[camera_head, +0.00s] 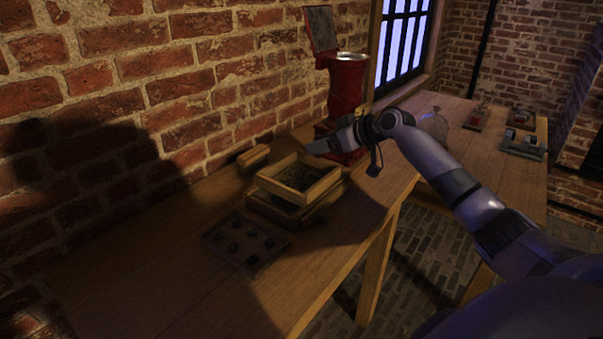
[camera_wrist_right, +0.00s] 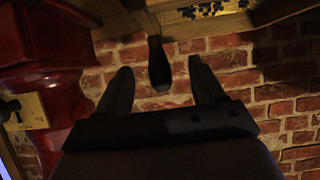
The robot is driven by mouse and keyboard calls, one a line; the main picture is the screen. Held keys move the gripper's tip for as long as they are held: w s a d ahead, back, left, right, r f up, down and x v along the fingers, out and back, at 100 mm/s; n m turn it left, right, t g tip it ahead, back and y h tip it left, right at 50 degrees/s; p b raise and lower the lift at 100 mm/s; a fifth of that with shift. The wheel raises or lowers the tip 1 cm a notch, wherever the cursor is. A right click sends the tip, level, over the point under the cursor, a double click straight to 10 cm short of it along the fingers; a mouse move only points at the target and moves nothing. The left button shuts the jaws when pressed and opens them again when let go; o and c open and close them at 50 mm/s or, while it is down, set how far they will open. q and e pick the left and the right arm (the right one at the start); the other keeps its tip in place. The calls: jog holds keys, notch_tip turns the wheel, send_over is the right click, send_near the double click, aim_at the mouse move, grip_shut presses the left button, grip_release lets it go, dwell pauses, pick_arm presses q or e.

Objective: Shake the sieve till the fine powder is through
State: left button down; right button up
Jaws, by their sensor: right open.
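The sieve (camera_head: 318,190) is a square, light wooden frame with dark material inside. It sits on a lower wooden box (camera_head: 275,207) on the bench. Its frame also shows along the top of the right wrist view (camera_wrist_right: 185,15), with dark lumps over it. My right gripper (camera_head: 318,147) is just behind the sieve, near the red machine. In the right wrist view its fingers are open, on either side of a dark handle (camera_wrist_right: 158,66), with gaps visible. I cannot tell whether fine powder lies below. My left gripper is not in view.
A red machine (camera_head: 347,100) stands behind the sieve, close to my right gripper. A dark tray (camera_head: 225,240) with several small pieces lies in front. A small wooden piece (camera_head: 253,156) lies near the brick wall (camera_head: 190,100). The bench front (camera_head: 240,305) is clear.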

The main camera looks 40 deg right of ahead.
jog(key=v, duration=0.7)
jog(key=shift+p, duration=0.35)
